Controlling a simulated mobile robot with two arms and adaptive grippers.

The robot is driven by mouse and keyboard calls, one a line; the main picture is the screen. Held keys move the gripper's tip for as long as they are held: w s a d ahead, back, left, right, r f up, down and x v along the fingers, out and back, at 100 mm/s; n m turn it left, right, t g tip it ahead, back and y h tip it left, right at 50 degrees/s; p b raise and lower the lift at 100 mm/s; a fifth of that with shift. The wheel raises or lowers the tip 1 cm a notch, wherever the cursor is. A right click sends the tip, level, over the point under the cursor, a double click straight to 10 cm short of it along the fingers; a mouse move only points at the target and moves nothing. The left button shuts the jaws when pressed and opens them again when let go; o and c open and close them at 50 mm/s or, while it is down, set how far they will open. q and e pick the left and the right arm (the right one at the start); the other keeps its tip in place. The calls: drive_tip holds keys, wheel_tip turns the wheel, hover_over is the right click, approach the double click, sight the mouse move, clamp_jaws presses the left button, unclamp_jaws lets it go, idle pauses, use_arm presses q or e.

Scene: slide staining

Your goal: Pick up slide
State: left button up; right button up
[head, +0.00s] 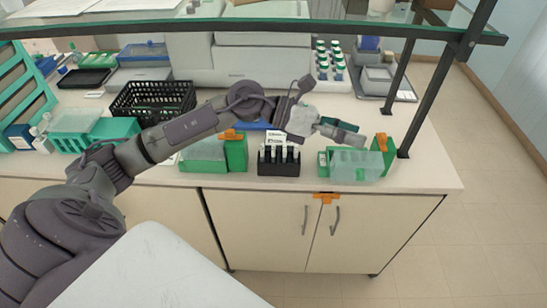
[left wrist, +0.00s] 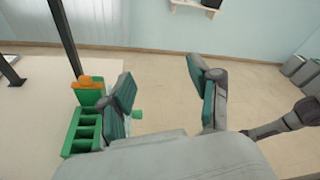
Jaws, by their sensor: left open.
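My left gripper (head: 345,132) reaches in from the left above the front right of the counter. In the left wrist view its two fingers (left wrist: 163,92) are spread wide, and no held slide is visible. Below and beside it is a green rack with a translucent box (head: 355,166); the rack's open slots (left wrist: 84,130) show in the left wrist view. A small pale green piece (left wrist: 137,114) shows beside the left finger; I cannot tell what it is. I cannot single out a slide.
A black holder (head: 279,161) with white-topped items stands left of the gripper. Another green rack (head: 236,150) is further left, with a black basket (head: 150,100) behind. A dark shelf post (head: 425,90) rises at right. Orange clips top the green holders.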

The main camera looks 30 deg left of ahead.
use_arm(q)
drive_tip(key=a+f+m+g+y, duration=0.25)
drive_tip(key=a+y, duration=0.35)
drive_tip(key=a, duration=0.4)
drive_tip(key=y, duration=0.5)
approach(273, 147)
drive_tip(key=shift+m+g, duration=0.45)
drive_tip(key=x, duration=0.1)
drive_tip(key=p+x, duration=0.1)
drive_tip(key=x, duration=0.1)
drive_tip(key=p+x, duration=0.1)
drive_tip(key=shift+w+d+f, duration=0.2)
drive_tip(key=shift+w+d, duration=0.25)
drive_tip(key=p+x, duration=0.2)
drive_tip(key=x, duration=0.3)
drive_tip(key=shift+a+f+p, duration=0.3)
drive_tip(key=shift+f+p, duration=0.05)
drive_tip(key=shift+p, duration=0.05)
drive_tip(key=shift+w+f, duration=0.1)
drive_tip(key=shift+f, duration=0.1)
drive_tip(key=shift+r, duration=0.1)
clamp_jaws()
